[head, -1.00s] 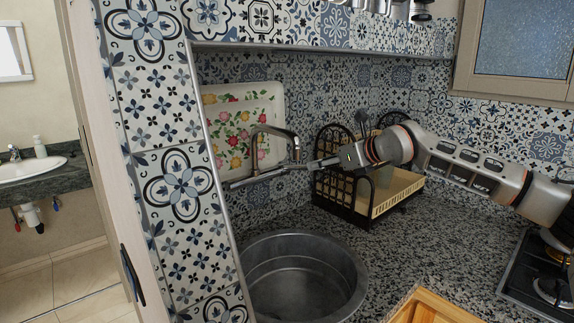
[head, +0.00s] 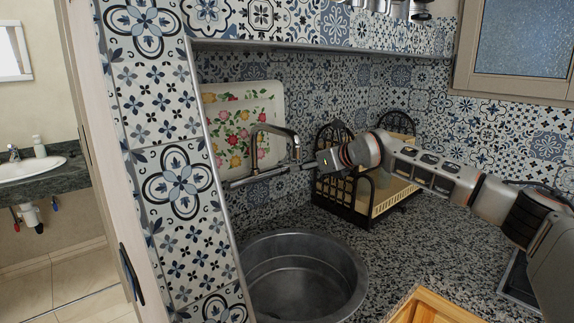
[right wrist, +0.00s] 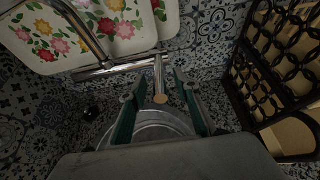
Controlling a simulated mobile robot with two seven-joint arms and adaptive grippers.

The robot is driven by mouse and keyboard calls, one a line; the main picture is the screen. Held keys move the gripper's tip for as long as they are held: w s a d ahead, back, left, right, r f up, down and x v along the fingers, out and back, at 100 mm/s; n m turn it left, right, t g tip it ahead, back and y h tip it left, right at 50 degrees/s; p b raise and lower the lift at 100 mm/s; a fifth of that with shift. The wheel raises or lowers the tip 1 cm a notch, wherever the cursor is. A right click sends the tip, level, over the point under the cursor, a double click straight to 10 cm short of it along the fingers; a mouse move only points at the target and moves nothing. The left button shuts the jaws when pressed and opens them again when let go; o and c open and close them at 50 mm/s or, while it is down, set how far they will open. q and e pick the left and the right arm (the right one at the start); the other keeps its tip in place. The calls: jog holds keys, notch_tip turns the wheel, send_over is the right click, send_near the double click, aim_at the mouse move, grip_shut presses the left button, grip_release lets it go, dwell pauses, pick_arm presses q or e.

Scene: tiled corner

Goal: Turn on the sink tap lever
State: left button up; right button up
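The metal sink tap (head: 272,131) stands behind the round sink (head: 300,238), with an arched spout and a low horizontal body. In the right wrist view, the tap (right wrist: 112,69) has a short round lever (right wrist: 159,76) with a tan end at its right side. My right gripper (head: 314,164) reaches in from the right at the tap's right end. In the right wrist view its two fingers (right wrist: 160,82) are apart, one on each side of the lever. I cannot tell whether either finger touches it. My left gripper is not in view.
A black dish rack (head: 345,198) stands close to the right of the tap, behind and below my right wrist. A floral tray (head: 236,115) leans on the tiled wall behind the tap. A tiled pillar (head: 175,180) is at left. The speckled counter (head: 400,245) has bare room.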

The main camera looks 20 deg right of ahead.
jog(key=c, duration=0.8)
jog(key=shift+c, duration=0.2)
jog(key=shift+w+a+r+p, duration=0.1)
jog(key=shift+w+r+p, duration=0.3)
jog(key=shift+r, duration=0.25)
jog(key=shift+w+a+r+p, duration=0.1)
jog(key=shift+w+r+p, duration=0.25)
jog(key=shift+r, duration=0.3)
jog(key=o, duration=0.8)
jog(key=shift+o, duration=0.2)
jog(key=shift+s, duration=0.1)
